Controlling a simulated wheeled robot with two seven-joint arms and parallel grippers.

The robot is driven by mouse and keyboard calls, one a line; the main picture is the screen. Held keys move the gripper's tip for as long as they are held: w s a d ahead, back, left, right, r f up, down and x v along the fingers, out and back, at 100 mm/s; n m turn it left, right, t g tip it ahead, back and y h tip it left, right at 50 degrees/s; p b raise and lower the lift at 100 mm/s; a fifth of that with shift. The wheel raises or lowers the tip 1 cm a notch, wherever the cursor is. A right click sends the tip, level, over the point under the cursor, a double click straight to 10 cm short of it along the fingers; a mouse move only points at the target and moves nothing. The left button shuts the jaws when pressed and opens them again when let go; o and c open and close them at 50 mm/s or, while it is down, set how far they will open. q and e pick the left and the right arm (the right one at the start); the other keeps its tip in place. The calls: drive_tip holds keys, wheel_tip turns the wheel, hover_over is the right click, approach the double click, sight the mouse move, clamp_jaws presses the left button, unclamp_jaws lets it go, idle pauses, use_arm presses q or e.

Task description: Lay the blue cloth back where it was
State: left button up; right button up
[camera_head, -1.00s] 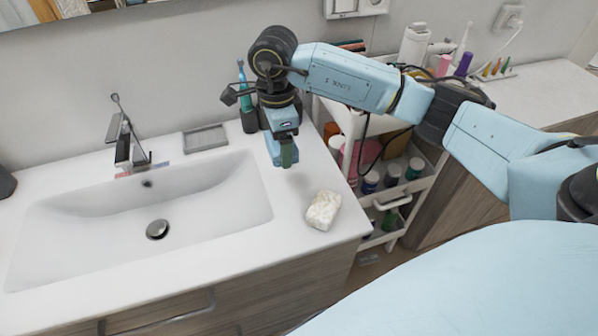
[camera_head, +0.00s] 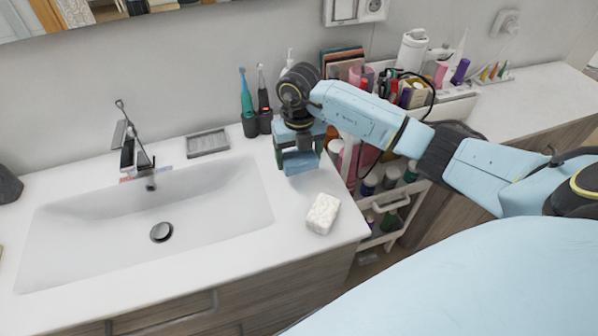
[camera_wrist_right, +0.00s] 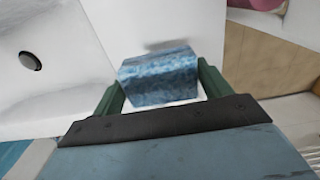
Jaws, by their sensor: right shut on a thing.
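The blue cloth (camera_wrist_right: 160,78) is a small folded, mottled blue block between the two green fingers of my right gripper in the right wrist view. In the head view it shows as a blue piece (camera_head: 300,162) between the fingertips. My right gripper (camera_head: 301,161) points down over the counter's back right part, right of the sink, and is shut on the cloth. In the wrist view the cloth seems a little above the white counter, with a shadow beside it. A white patterned folded cloth or block (camera_head: 323,214) lies nearer the counter's front right corner. My left gripper is not in view.
The sink (camera_head: 100,235) lies left of the gripper. Toothbrush holders (camera_head: 257,124) stand close behind it, and a grey soap dish (camera_head: 207,143) sits behind the sink. A white cart (camera_head: 385,205) with bottles stands right of the counter. The front right counter has free room.

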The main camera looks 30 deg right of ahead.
sight(299, 180)
wheel_tip(299, 180, down, 6)
drive_tip(key=shift+r, duration=0.1)
idle(0.4)
drive_tip(key=o, duration=0.9)
